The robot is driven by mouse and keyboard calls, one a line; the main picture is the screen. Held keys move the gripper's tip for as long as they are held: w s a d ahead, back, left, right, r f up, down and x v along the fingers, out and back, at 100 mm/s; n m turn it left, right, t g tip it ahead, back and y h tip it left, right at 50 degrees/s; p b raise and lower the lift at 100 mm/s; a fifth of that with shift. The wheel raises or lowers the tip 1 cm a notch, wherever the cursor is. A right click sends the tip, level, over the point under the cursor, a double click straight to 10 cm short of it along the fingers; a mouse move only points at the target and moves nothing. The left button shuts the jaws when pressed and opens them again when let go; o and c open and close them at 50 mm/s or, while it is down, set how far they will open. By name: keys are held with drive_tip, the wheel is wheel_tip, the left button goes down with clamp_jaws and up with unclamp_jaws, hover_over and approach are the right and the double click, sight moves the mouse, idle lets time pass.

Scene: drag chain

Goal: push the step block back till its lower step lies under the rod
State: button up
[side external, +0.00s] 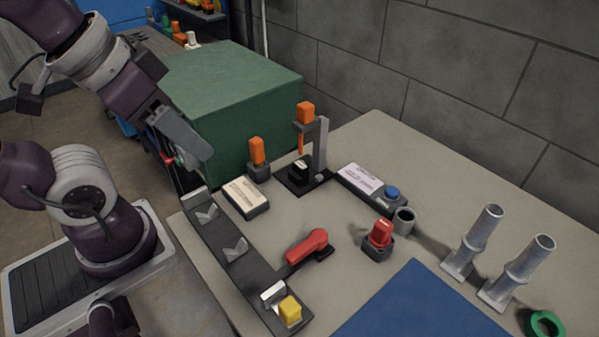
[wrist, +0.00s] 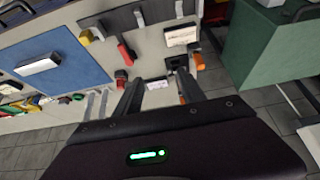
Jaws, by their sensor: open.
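The step block (side external: 299,170) is a small dark block with a pale top. In the side view it sits on a black base plate (side external: 292,185) at the foot of a grey post (side external: 321,145). An orange rod (side external: 301,142) hangs from the post's arm, above or close to the block; the exact overlap is unclear. In the wrist view the stand (wrist: 177,62) is small and its steps cannot be made out. My gripper (wrist: 158,76) is open and empty, apart from the stand. In the side view my gripper (side external: 177,155) is high to the left of it.
An orange-handled block (side external: 258,158) and a pale box (side external: 245,196) stand left of the stand. A pale box with a blue button (side external: 372,186) stands right. A dark rail (side external: 228,256), red lever (side external: 307,247) and red switch (side external: 379,238) lie nearer. A green cabinet (side external: 225,95) is behind.

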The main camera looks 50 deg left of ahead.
sight(299, 173)
drive_tip(key=c, duration=0.3)
drive_tip(key=w+m, duration=0.1)
drive_tip(key=m, duration=0.1)
drive_tip(key=w+a+f+m+y, duration=0.1)
drive_tip(key=m, duration=0.1)
drive_tip(key=w+a+f+m+g+y, duration=0.1)
drive_tip(key=m, duration=0.1)
drive_tip(key=shift+a+f, duration=0.1)
drive_tip(key=shift+f, duration=0.1)
clamp_jaws()
drive_tip(key=w+f+m, duration=0.4)
drive_tip(key=f+m, duration=0.2)
drive_tip(key=m, duration=0.4)
drive_tip(key=w+a+f+m+g+h, duration=0.1)
drive_tip(key=w+f+m, duration=0.3)
drive_tip(key=f+m, duration=0.3)
drive_tip(key=w+a+f+m+h, duration=0.1)
drive_tip(key=w+f+m, duration=0.3)
drive_tip(key=m, duration=0.9)
drive_tip(key=shift+w+f+g, duration=0.2)
drive_tip(key=shift+f, duration=0.55)
drive_tip(key=shift+w+f+g, duration=0.2)
drive_tip(key=shift+f, duration=0.55)
drive_tip(key=w, duration=0.3)
drive_tip(key=shift+w, duration=0.55)
